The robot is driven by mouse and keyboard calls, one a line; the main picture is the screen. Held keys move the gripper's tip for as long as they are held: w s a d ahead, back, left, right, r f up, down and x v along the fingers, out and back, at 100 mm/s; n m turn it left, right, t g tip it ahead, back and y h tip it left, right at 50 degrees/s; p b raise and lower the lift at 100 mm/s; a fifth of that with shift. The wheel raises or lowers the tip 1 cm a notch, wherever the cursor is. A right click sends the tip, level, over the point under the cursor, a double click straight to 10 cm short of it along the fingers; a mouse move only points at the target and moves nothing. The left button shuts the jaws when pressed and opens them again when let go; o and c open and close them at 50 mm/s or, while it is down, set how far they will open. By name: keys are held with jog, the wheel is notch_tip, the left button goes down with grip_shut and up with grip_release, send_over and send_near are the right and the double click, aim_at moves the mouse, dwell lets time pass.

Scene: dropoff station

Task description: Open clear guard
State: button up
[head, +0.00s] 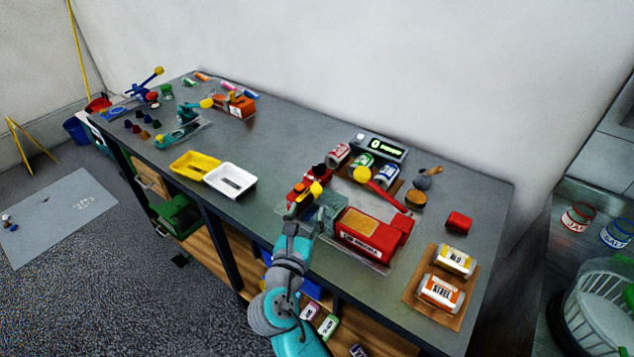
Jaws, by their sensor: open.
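A see-through, bluish panel (327,211), which looks like the clear guard, is at the left end of a red machine (366,238) with a white label on its front. Whether the guard is shut or partly raised is hard to tell at this size. My gripper (303,208) is just left of the guard, close to a yellow piece (315,189) beside the red parts. The gripper is open and looks empty. I cannot tell whether it touches the guard or the yellow piece. My arm and gripper hide part of the machine's left side.
A red lever with a yellow knob (362,174) rises behind the machine. Several cans, a display box (378,147) and a red block (459,221) stand nearby. White (230,181) and yellow (194,165) trays are left. A wooden board (411,299) holds two labelled packs at right.

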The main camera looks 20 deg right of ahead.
aim_at(315, 191)
jog(key=x, duration=0.9)
jog(key=shift+w+d, duration=0.2)
grip_shut()
